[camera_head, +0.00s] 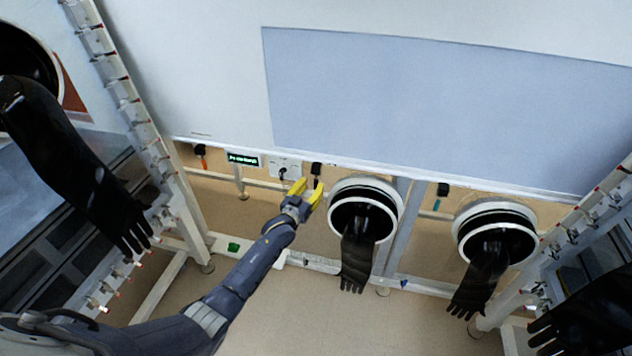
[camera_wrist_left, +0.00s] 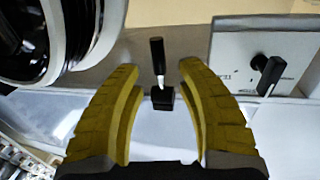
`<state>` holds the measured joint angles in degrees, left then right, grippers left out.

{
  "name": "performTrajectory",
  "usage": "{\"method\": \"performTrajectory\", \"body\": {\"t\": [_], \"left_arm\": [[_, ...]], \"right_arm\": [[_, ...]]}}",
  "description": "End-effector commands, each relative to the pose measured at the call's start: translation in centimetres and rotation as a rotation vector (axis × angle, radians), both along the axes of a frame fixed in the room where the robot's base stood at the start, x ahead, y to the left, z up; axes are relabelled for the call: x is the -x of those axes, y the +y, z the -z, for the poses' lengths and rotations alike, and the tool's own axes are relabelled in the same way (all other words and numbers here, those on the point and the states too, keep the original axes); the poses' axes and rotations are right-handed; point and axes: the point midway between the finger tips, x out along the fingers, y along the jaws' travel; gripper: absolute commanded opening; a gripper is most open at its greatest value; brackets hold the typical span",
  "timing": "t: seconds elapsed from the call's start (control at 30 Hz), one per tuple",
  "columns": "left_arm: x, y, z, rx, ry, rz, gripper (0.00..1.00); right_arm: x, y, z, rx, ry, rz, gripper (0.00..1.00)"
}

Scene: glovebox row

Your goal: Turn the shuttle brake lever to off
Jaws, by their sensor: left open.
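A small lever with a black handle (camera_wrist_left: 157,55), a thin pale stem and a black block (camera_wrist_left: 162,98) is on the panel below the window. No readable label tells whether it is the shuttle brake lever. In the head view its block (camera_head: 316,168) is just above my left gripper (camera_head: 309,187). In the wrist view my left gripper (camera_wrist_left: 160,68) is open, with yellow fingers on either side of the lever. There is a visible gap on both sides, and I see no contact. The fingers partly hide the lever in the head view. My right gripper is not in view.
A white plate with a black knob (camera_wrist_left: 270,75) is beside the lever. A glove port ring (camera_head: 391,236) with a hanging black glove (camera_head: 357,264) is close on the right.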

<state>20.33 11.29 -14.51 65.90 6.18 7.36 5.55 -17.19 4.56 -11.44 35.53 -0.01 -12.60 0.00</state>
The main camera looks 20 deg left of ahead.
Motion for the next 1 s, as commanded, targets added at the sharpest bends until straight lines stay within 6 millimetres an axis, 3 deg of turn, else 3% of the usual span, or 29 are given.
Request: {"method": "performTrajectory", "body": {"t": [0.3, 0.83, 1.0], "left_arm": [[-2.8, -0.5, 0.0, 0.000, 0.000, 0.001, 0.37], [-3.4, -0.6, 0.0, 0.000, -0.001, 0.000, 0.40], [-3.4, -0.6, 0.0, 0.000, 0.000, 0.000, 0.20]], "right_arm": [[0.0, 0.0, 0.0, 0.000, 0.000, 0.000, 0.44], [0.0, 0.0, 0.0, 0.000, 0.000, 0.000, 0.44], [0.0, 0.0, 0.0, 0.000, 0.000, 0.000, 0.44]]}}
